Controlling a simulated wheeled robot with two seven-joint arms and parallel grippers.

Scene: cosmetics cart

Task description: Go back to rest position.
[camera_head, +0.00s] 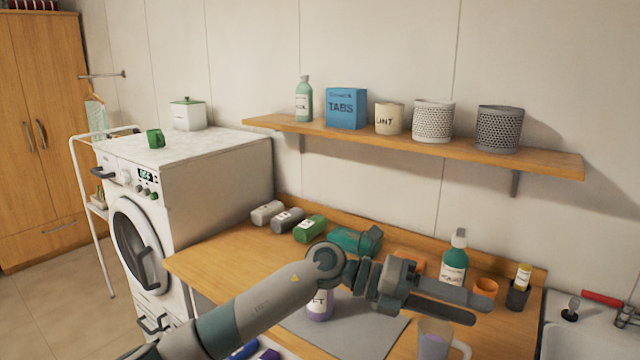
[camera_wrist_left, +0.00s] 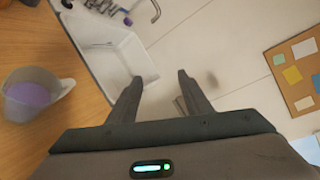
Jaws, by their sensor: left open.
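My left arm reaches in from the lower left in the head view. My left gripper (camera_head: 464,304) is open and empty above the right part of the wooden counter (camera_head: 225,262). In the left wrist view the two fingers of my left gripper (camera_wrist_left: 159,85) stand apart with nothing between them. A measuring cup (camera_head: 434,342) with purple contents stands below and in front of the gripper. The cup (camera_wrist_left: 30,95) also shows at the left of the wrist view. My right gripper is not in view.
A purple-labelled bottle (camera_head: 320,304) stands partly behind my arm on a grey mat (camera_head: 372,335). A sink (camera_head: 590,335) is at right, a shelf (camera_head: 400,143) above, a washing machine (camera_head: 205,175) at left.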

